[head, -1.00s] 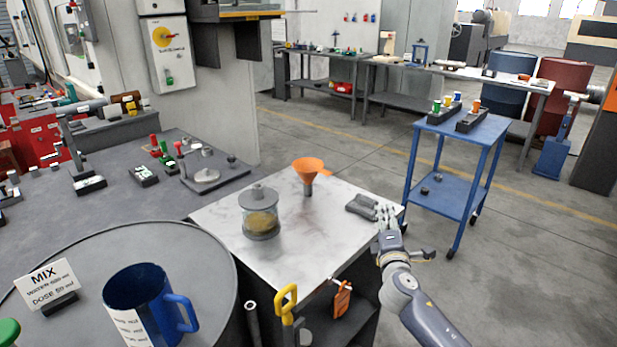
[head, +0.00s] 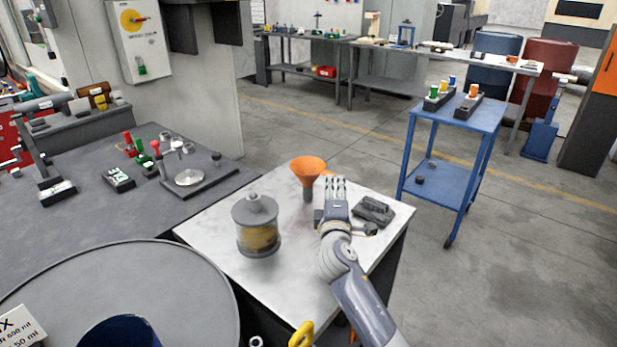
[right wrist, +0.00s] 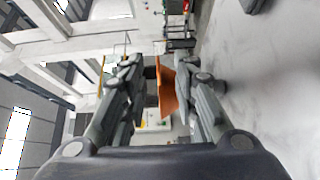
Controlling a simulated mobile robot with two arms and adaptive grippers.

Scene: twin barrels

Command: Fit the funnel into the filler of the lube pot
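The lube pot (head: 257,226), a clear jar with yellowish contents and a grey lid with a knob, stands on the same table to the left and nearer. My right gripper (head: 334,188) is just right of the funnel. My left gripper is not in view.
A dark object (head: 373,210) lies right of my right gripper on the light table (head: 290,285). A round grey drum top (head: 150,285) with a blue mug (head: 118,333) is at lower left. A blue cart (head: 455,125) stands behind right.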

